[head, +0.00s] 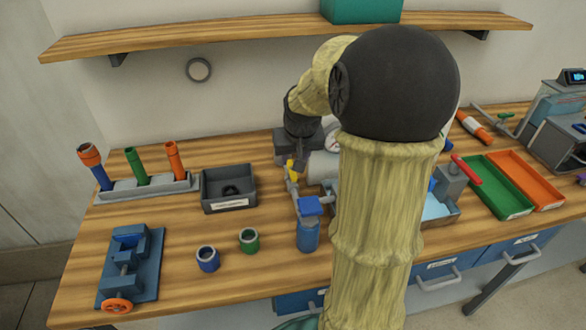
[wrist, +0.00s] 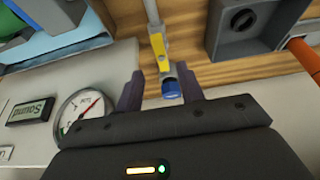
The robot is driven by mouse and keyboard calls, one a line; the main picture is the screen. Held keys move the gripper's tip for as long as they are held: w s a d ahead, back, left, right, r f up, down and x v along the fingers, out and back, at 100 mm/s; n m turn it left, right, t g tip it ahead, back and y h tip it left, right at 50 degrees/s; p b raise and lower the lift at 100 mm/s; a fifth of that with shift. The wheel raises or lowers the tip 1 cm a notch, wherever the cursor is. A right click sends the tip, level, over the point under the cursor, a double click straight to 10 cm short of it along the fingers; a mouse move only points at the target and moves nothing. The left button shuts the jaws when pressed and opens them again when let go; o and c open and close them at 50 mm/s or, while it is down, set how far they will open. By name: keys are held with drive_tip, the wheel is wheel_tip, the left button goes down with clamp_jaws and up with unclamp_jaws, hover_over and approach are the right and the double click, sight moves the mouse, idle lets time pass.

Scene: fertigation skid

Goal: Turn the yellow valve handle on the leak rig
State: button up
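The yellow valve handle (head: 291,169) is on the grey pipework of the leak rig, on the wooden bench. It also shows in the wrist view (wrist: 158,46), just beyond my fingertips, lying along the pipe. My gripper (head: 298,158) reaches down beside it from behind. In the wrist view my gripper (wrist: 159,76) is open, with its two dark fingers apart. A blue pipe end (wrist: 172,90) shows between the fingers, closer to the right one. I cannot tell whether either finger touches the rig. My arm hides part of the rig in the head view.
A round pressure gauge (wrist: 82,112) and a grey panel are close to my gripper. A dark open bin (head: 228,201) is left of the rig. A blue-capped canister (head: 308,232) stands in front. A blue vise (head: 130,262) is at the front left. A shelf (head: 200,34) runs above.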

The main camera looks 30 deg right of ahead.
sight(293, 173)
drive_tip(key=x, duration=0.6)
drive_tip(key=shift+w+f+b, duration=0.2)
drive_tip(key=shift+f+b, duration=0.1)
drive_tip(key=shift+c, duration=0.2)
clamp_jaws()
